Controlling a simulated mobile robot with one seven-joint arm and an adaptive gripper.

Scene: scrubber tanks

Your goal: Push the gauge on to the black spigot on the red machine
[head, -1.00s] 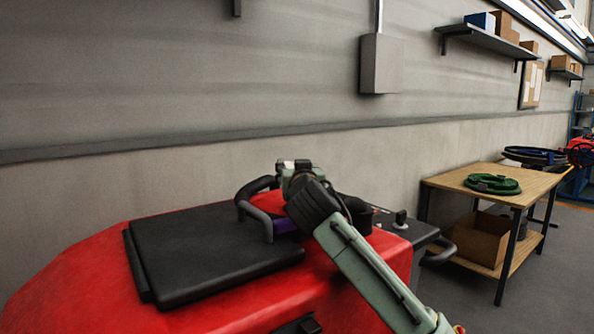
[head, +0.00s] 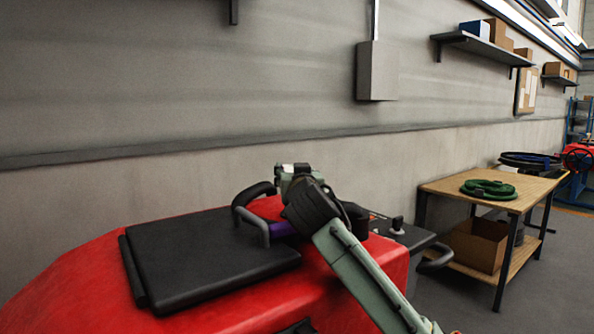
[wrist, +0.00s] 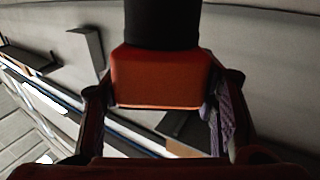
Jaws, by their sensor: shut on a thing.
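In the wrist view my gripper (wrist: 160,98) is shut on an orange-red block-shaped body, which I take to be the gauge (wrist: 158,78). A black cylinder (wrist: 161,22) meets the top edge of this body in the picture. I cannot tell whether it is part of the gauge or the spigot. In the head view the red machine (head: 200,300) fills the lower left, with my arm reaching over it.
A plain wall (head: 130,185) stands behind. A wooden table (head: 450,189) with a green coil (head: 488,188) and a cardboard box (head: 480,246) below stands at the right.

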